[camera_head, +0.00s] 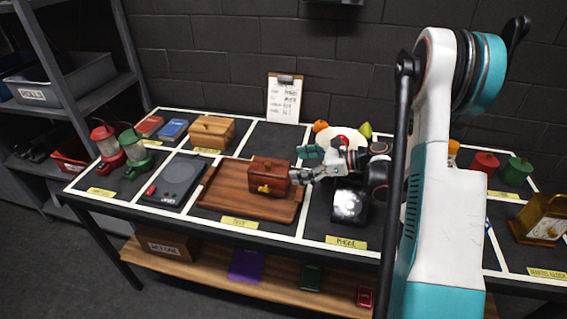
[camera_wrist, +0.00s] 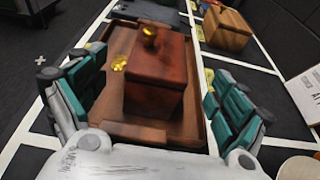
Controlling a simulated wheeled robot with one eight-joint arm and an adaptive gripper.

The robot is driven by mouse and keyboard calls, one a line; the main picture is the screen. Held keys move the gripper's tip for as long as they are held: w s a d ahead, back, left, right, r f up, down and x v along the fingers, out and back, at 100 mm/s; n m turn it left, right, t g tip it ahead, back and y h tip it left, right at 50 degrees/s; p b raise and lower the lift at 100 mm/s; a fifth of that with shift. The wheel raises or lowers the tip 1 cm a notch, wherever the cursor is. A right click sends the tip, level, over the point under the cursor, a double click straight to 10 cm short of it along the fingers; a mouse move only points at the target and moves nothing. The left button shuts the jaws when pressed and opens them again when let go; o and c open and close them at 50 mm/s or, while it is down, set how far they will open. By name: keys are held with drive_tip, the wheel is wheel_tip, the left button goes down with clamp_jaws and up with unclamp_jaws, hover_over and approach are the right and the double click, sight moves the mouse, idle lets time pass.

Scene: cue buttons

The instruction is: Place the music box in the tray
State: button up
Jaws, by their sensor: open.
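The music box (camera_head: 267,176) is a red-brown wooden box with a gold knob and a gold crank. It sits upright at the right part of the brown wooden tray (camera_head: 222,195), within its rim; it also shows in the wrist view (camera_wrist: 155,75), with the tray (camera_wrist: 118,40) around it. My gripper (camera_head: 301,168) is at the right side of the box. In the wrist view its teal-padded fingers are spread wide, one on either side of the box's near end, with visible gaps to it. The jaws hold nothing.
A grey flat device (camera_head: 172,180) lies left of the tray, and a light wooden box (camera_head: 213,131) stands behind. A dark object with a shiny face (camera_head: 348,206) is right of the tray. A plate of fruit (camera_head: 340,136) and a clipboard (camera_head: 284,98) are at the back.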

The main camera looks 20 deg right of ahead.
drive_tip(key=shift+v, duration=1.35)
idle(1.0)
